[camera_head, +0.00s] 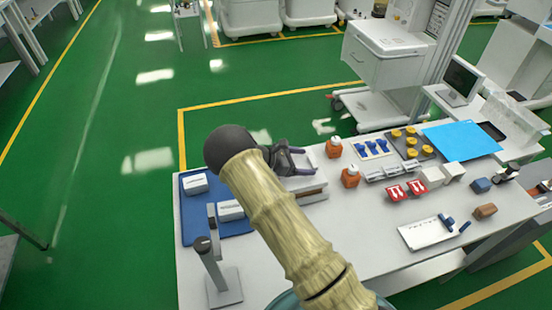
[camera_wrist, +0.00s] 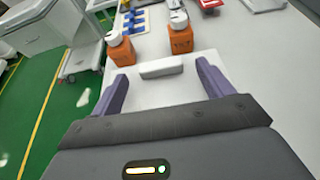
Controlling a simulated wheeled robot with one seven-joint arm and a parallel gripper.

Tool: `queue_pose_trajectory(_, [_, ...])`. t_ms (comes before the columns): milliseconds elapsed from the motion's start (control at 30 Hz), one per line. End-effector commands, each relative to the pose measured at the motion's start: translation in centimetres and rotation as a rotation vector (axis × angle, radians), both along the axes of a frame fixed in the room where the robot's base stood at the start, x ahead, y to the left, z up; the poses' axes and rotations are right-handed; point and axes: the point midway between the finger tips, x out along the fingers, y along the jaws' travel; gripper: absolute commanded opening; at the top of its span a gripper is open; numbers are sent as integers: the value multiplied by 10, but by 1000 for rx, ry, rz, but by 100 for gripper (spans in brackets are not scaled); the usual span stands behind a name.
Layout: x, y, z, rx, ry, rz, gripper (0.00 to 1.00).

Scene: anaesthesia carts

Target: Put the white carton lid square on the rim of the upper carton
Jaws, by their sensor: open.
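In the head view my gripper (camera_head: 299,161) is at the back left of the table, close above a pale, flat-topped stack with a brown side (camera_head: 310,195). A white flat piece, which looks like the carton lid (camera_head: 316,158), shows beside the fingers. In the wrist view my gripper (camera_wrist: 162,74) is open, its two purple fingers wide apart. A white raised bar (camera_wrist: 161,67) lies between the fingertips, on or beyond a pale flat surface; I see no finger touching it. My arm and gripper hide part of the stack, so I cannot tell the upper carton's rim.
Two orange bottles (camera_head: 334,147) (camera_head: 350,177) stand just right of the stack. A blue tray (camera_head: 190,235) with white boxes lies left, beside a grey upright stand (camera_head: 224,287). Yellow pieces, red-and-white boxes and a blue sheet (camera_head: 461,140) fill the right.

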Motion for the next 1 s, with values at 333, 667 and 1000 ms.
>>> queue_pose_trajectory(333, [-11, 61, 24, 3, -2, 4, 79])
queue_pose_trajectory(667, [-23, 120, 49, 2, -2, 5, 79])
queue_pose_trajectory(1000, [-29, 145, 62, 0, 1, 1, 79])
